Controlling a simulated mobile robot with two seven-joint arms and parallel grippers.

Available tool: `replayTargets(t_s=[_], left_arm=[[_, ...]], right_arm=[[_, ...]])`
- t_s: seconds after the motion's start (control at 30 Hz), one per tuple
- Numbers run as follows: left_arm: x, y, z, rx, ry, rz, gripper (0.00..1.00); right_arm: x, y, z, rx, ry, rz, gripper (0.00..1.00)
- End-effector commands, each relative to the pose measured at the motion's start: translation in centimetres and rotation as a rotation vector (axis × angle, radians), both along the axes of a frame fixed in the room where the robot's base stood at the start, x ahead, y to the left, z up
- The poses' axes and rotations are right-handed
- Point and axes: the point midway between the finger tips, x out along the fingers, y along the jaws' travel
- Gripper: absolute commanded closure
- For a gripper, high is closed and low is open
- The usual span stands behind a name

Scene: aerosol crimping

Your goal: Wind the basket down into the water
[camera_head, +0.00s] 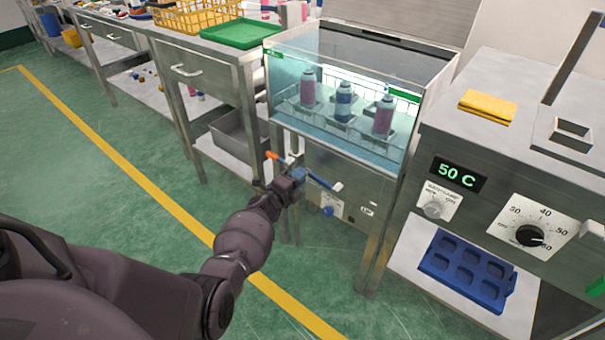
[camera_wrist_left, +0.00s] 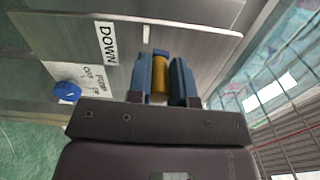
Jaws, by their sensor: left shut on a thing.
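The glass-sided water tank (camera_head: 283,82) stands in the middle of the head view. Inside it a wire basket (camera_head: 312,113) carries three upright aerosol cans, two pink (camera_head: 307,90) and one blue (camera_head: 344,103) among them. Bluish water shows around the lower part of the basket; the exact waterline against the cans is hard to tell. My left gripper (camera_head: 295,174) is at the tank's front, below the glass. In the left wrist view its blue fingers (camera_wrist_left: 160,85) are shut on an orange-yellow crank handle (camera_wrist_left: 160,72). My right gripper is out of view.
A label reading DOWN (camera_wrist_left: 106,42) and a blue knob (camera_wrist_left: 67,92) are on the tank's front panel. A machine showing 50 C (camera_head: 459,175) stands at the right, with a blue tray (camera_head: 467,270) low on its front. A bench with a green tray (camera_head: 240,33) stands at the left.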

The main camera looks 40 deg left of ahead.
Motion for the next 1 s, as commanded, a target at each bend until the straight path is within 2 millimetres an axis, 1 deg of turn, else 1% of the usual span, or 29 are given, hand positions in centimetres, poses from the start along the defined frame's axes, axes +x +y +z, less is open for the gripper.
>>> replayTargets(t_s=[0.03, 0.2, 0.4, 0.87, 0.9, 0.97, 1.0], left_arm=[[-0.2, -0.4, -1.2, -0.032, 0.013, -0.005, 1.0], [-0.3, -0.5, -2.0, -0.038, 0.012, -0.008, 1.0], [-0.2, -0.5, -2.4, -0.037, 0.011, -0.009, 1.0], [-0.3, -0.7, -2.6, -0.038, 0.013, -0.01, 1.0], [-0.3, -0.7, -2.7, -0.039, 0.013, -0.011, 0.78], [-0.3, -0.7, -2.7, -0.038, 0.014, -0.01, 0.69], [-0.3, -0.6, -2.6, -0.038, 0.013, -0.01, 0.63]], right_arm=[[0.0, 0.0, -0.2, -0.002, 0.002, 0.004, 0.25], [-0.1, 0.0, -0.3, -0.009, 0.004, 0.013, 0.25], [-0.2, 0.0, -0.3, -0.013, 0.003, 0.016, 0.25], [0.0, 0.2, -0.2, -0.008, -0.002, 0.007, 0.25], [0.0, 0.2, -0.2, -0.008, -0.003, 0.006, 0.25], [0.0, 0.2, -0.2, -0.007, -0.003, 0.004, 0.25], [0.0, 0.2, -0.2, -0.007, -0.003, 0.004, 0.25]])
